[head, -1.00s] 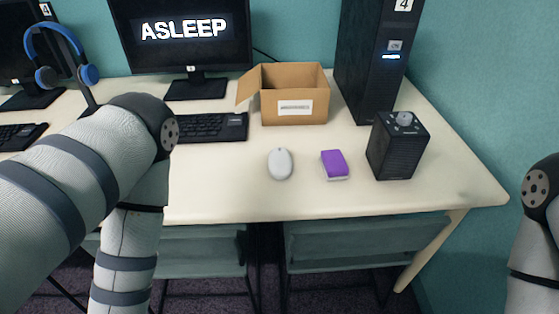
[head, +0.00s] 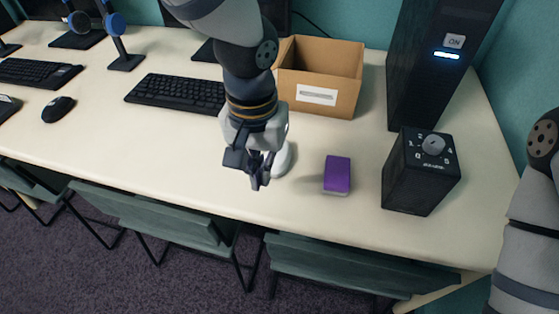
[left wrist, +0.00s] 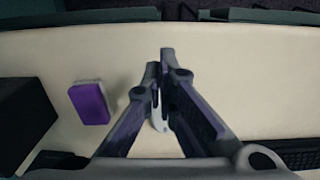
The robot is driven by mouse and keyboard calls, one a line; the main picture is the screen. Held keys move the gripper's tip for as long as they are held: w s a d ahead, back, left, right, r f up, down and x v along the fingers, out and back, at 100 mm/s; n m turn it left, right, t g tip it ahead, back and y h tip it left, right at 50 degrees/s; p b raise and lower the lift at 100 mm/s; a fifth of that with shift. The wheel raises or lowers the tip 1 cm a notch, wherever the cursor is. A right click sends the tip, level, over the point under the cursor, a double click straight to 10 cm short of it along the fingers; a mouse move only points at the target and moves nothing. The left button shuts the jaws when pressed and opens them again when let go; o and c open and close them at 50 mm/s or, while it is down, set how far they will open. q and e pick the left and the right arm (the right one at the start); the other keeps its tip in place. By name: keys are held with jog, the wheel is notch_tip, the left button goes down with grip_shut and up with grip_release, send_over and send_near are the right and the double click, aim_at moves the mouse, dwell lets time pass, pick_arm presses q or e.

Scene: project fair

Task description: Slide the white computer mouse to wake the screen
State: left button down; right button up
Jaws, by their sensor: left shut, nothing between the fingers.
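The white computer mouse (head: 283,158) lies on the cream table, partly hidden behind my left gripper (head: 259,184) in the head view. My left gripper is shut and empty, pointing down beside the mouse on its left, toward the table's front edge. I cannot tell whether it touches the mouse. In the left wrist view a small pale part of the mouse (left wrist: 160,122) shows between the fingers of my left gripper (left wrist: 160,62). The monitor (head: 274,14) is mostly cut off and covered by my left arm, so its screen text is hidden. My right gripper is out of view.
A purple-and-white block (head: 337,174) lies right of the mouse, with a black box with a dial (head: 420,175) beyond it. An open cardboard box (head: 345,82) and a computer tower (head: 430,70) stand behind. A keyboard (head: 175,92) and black mouse (head: 58,109) lie left.

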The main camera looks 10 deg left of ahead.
aim_at(274, 165)
pick_arm(q)
jog(key=f+b, duration=0.1)
jog(key=f, duration=0.3)
jog(key=f+b, duration=0.1)
jog(key=f, duration=0.4)
jog(key=shift+w+a, duration=0.1)
jog(key=shift+w, duration=0.1)
jog(key=w, duration=0.3)
jog(key=shift+r, duration=0.3)
jog(key=shift+w+r, duration=0.15)
jog(key=shift+w, duration=0.45)
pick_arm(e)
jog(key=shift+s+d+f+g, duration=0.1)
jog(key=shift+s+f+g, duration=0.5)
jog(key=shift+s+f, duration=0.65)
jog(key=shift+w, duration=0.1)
pick_arm(q)
jog(key=shift+w, duration=0.1)
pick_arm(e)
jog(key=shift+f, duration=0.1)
pick_arm(q)
jog(key=w+b, duration=0.1)
jog(key=w, duration=0.2)
jog(key=shift+w, duration=0.4)
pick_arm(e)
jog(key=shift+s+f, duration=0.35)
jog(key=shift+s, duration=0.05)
